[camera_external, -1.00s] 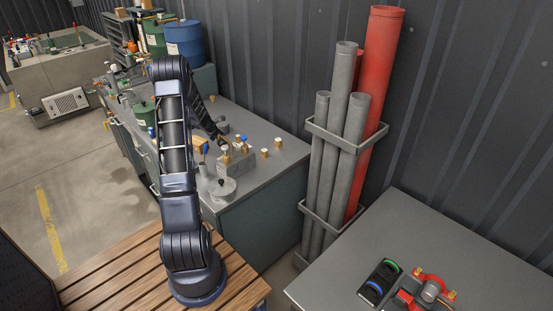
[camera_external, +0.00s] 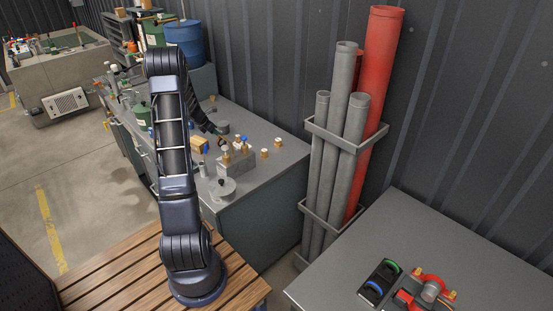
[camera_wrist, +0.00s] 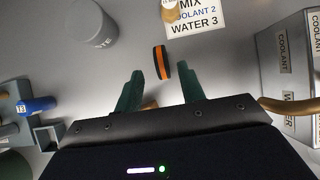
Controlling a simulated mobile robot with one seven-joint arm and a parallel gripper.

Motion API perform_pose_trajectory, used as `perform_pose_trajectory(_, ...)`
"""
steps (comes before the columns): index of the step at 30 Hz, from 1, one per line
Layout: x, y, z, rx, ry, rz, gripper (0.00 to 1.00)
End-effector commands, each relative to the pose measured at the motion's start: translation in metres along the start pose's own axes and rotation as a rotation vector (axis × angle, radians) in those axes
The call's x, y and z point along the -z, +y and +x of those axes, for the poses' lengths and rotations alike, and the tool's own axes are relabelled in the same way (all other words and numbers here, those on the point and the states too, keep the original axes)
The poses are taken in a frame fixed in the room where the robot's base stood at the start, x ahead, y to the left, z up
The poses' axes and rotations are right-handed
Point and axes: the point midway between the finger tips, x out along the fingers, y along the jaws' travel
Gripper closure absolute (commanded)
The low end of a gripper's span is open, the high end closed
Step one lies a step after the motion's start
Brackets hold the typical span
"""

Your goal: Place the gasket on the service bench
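The gasket, a black ring with an orange band, stands on edge in the wrist view (camera_wrist: 161,62). It is on the grey service bench (camera_wrist: 225,70), just ahead of my fingertips. In the external view the gasket (camera_external: 221,142) is a small dark and orange spot on the bench (camera_external: 290,150). My gripper (camera_wrist: 158,74) is open, with a dark green finger to either side of the gasket and clear gaps visible. In the external view my gripper (camera_external: 218,132) is small and low over the bench.
A grey cylinder (camera_wrist: 90,27), a mixing label (camera_wrist: 198,18), a blue T3 piece (camera_wrist: 37,105) and a labelled box (camera_wrist: 285,60) surround the gripper. A block with fittings (camera_external: 237,160) and grey disc (camera_external: 224,189) stand nearer. Pipes (camera_external: 330,150) rise beyond the bench's right end.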

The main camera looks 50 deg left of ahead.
Motion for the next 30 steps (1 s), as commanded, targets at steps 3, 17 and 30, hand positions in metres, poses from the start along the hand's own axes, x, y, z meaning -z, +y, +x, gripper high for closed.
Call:
perform_pose_trajectory(3,-0.001,-0.001,-0.020,0.000,-0.001,0.000,0.61)
perform_pose_trajectory(17,0.000,-0.001,-0.042,0.001,0.000,-0.001,0.61)
perform_pose_trajectory(30,-0.077,-0.123,-0.089,0.076,0.008,0.469,0.61)
